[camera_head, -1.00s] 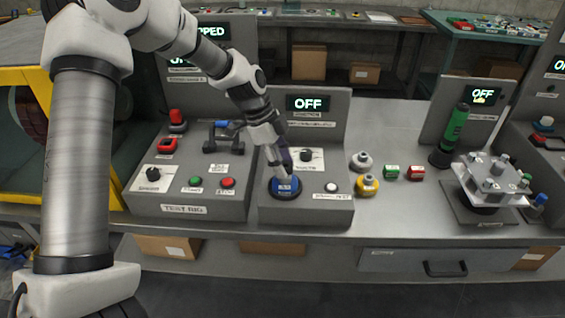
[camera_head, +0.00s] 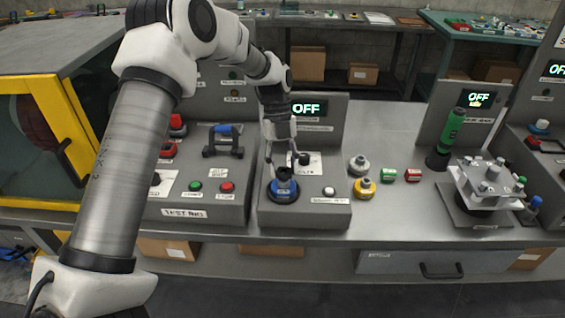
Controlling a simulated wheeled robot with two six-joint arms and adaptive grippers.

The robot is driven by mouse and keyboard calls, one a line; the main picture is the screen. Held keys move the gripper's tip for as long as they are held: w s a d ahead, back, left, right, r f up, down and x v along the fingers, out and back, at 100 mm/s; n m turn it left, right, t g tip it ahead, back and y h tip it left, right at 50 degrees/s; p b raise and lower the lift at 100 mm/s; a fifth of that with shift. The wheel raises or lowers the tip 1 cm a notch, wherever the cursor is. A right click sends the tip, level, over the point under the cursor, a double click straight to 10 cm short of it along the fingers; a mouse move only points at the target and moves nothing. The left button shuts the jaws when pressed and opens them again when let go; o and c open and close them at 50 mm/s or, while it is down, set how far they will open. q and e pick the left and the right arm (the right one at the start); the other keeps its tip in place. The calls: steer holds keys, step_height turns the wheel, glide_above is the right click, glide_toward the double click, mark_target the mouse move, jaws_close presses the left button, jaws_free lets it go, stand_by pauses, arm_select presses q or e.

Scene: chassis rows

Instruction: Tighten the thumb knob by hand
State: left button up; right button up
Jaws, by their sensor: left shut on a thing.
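A round blue knob (camera_head: 284,191) with a pale label sits in a dark ring on the sloped face of the middle grey console. I take it to be the thumb knob, though its label is too small to read. My left gripper (camera_head: 284,176) comes down from above, with its fingers closed at the knob's top. The fingers partly hide the knob's upper side. My right gripper is not in view.
The console (camera_head: 330,210) also bears a black selector, a white button (camera_head: 329,191) and a screen reading OFF (camera_head: 307,107). The test rig console (camera_head: 205,212) adjoins on the left. Grey and yellow knobs (camera_head: 365,188) and a metal fixture (camera_head: 488,185) stand right.

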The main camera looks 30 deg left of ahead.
arm_select(q)
steer(key=o, duration=1.1)
steer(key=v, duration=1.2)
